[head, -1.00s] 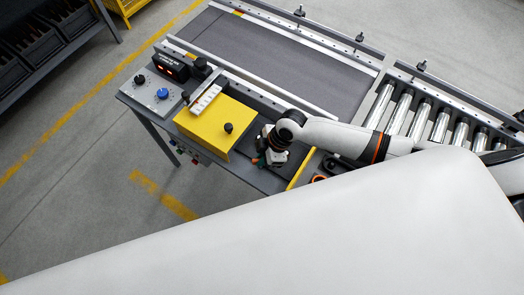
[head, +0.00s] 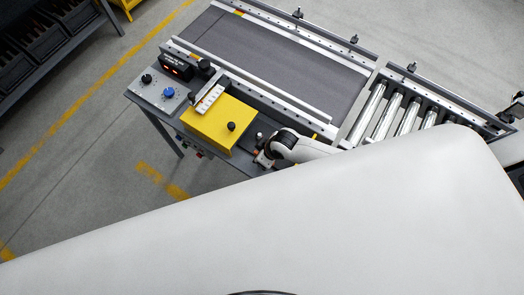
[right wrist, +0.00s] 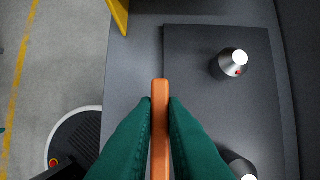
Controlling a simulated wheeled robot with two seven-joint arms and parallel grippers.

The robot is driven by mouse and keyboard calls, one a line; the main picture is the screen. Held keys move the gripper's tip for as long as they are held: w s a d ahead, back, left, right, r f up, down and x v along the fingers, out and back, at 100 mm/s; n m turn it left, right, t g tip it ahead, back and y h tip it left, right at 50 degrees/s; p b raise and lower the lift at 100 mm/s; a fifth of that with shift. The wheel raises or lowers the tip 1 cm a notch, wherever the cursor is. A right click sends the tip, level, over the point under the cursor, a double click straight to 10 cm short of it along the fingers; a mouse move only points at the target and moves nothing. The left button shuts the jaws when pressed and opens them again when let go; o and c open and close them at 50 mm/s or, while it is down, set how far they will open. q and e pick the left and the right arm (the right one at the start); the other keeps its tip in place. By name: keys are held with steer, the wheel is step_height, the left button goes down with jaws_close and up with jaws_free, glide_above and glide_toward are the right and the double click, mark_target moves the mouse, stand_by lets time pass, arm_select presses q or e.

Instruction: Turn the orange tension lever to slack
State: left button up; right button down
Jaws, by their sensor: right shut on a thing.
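The orange tension lever (right wrist: 160,92) is a slim bar, upright in the right wrist view, over a dark grey surface. My right gripper (right wrist: 160,112) is shut on it, with a green finger pressed against each side. The lever's tip sticks out past the fingertips. In the head view my right gripper (head: 263,160) is at the bench's front edge, right of the yellow box, and the lever is hard to make out there. The lever's base and any slack mark are hidden or unreadable. My left gripper is not in view.
A yellow box (head: 212,122) with a black knob stands left of my gripper. A control panel (head: 160,93) is farther left. A conveyor belt (head: 272,62) and rollers (head: 383,118) lie behind. Silver knobs (right wrist: 231,64) stand on a dark plate (right wrist: 200,90) right of the lever.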

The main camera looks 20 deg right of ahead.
stand_by(0.3)
steer(key=c, duration=1.5)
jaws_free()
steer(key=v, duration=1.2)
steer(key=shift+s, duration=0.1)
steer(key=shift+a, duration=0.1)
